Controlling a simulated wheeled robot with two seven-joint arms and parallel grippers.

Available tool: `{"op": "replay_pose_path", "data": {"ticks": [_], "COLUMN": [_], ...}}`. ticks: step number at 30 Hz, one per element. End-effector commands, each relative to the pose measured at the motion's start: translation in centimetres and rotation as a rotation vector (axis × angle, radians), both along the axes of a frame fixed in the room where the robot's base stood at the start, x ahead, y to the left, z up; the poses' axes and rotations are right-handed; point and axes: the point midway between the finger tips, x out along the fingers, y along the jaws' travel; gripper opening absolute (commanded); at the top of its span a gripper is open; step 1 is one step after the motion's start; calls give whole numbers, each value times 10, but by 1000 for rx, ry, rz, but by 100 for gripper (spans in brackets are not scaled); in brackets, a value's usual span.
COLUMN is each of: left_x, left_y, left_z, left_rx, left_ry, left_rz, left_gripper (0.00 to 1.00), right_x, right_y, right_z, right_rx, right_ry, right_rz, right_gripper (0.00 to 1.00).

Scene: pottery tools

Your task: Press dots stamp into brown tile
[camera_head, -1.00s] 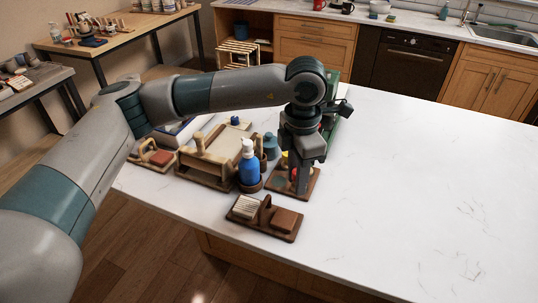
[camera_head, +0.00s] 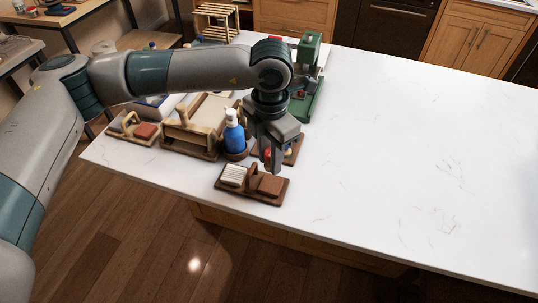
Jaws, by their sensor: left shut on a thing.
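The brown tile (camera_head: 270,186) lies at the right end of a small dark wooden tray (camera_head: 245,196) near the front edge of the white counter. A ribbed cream block (camera_head: 233,175) is at the tray's left end. My left gripper (camera_head: 268,162) points down just behind the brown tile. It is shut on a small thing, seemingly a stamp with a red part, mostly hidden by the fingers. Its dots face cannot be seen. Another wooden tray (camera_head: 293,152) is behind the gripper and partly hidden by it. My right gripper is not in view.
A blue pump bottle (camera_head: 234,131) stands close left of my gripper. A wooden box tray (camera_head: 192,146) and a tray with a reddish block (camera_head: 144,131) are further left. A green press (camera_head: 308,77) stands behind. The right counter is clear.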

Motion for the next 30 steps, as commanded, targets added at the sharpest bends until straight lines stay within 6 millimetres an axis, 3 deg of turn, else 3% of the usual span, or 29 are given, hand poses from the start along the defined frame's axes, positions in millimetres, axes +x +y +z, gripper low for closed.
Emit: {"op": "replay_pose_path", "data": {"ticks": [18, 30], "left_x": [0, 0], "left_y": [1, 0], "left_z": [-47, -57], "left_rx": [1, -1], "left_ry": [2, 1], "left_rz": [0, -1], "left_gripper": [0, 0], "right_x": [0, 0], "right_y": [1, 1], "right_z": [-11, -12], "right_rx": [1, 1], "right_ry": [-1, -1], "right_rz": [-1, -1], "right_gripper": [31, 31]}}
